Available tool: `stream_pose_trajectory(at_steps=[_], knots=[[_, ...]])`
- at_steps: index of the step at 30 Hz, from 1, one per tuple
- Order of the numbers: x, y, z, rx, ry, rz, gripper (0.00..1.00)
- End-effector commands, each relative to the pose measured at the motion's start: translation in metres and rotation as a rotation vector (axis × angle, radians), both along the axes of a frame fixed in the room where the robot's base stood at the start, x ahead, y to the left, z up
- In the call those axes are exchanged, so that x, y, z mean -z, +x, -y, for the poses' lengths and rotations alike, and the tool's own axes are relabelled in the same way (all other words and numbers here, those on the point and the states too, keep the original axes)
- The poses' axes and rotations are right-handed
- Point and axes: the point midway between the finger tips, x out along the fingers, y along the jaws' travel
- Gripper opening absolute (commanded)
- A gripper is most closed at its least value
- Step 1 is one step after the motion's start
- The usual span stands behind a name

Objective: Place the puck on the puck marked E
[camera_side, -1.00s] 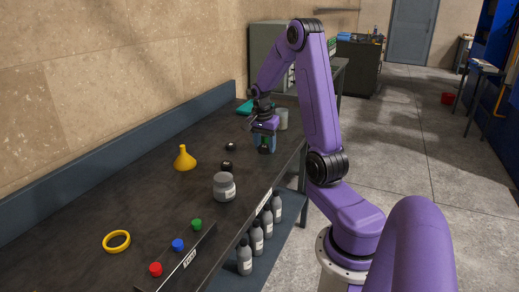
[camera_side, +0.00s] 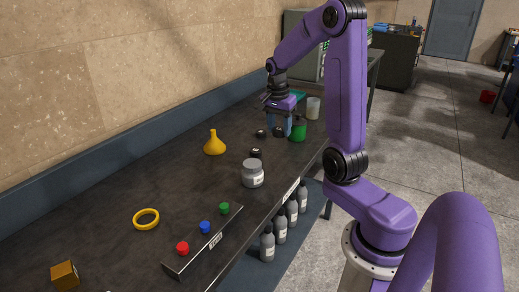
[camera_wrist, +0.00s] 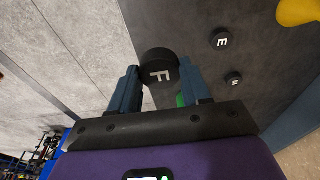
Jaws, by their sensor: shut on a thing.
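My gripper (camera_side: 279,129) is shut on a black puck (camera_wrist: 160,66) marked with a white F, its lettered face turned to the wrist camera. The held puck also shows low between the fingers in the side view (camera_side: 279,132). The puck marked E (camera_wrist: 221,39) lies on the dark bench, to the right of the held puck in the wrist view. In the side view it appears to be the nearer small black puck (camera_side: 255,153). Another black puck, its letter hard to read (camera_wrist: 233,79), lies close to E.
A yellow funnel (camera_side: 214,144) and a grey jar (camera_side: 252,174) stand nearby. A green cylinder (camera_side: 298,131) is just right of my gripper, with a pale cup (camera_side: 313,108) behind. A button panel (camera_side: 204,239) and yellow ring (camera_side: 146,219) lie nearer the camera.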

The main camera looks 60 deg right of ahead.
Motion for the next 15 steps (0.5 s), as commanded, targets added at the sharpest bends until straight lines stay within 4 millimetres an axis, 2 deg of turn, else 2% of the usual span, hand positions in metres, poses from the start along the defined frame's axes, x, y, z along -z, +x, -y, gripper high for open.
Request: stream_pose_trajectory(at_steps=[5, 15], knots=[[0.001, 0.017, -0.001, 0.0, 0.001, -0.002, 0.18], [0.027, 0.066, 0.028, -0.001, 0.001, -0.002, 0.18]])
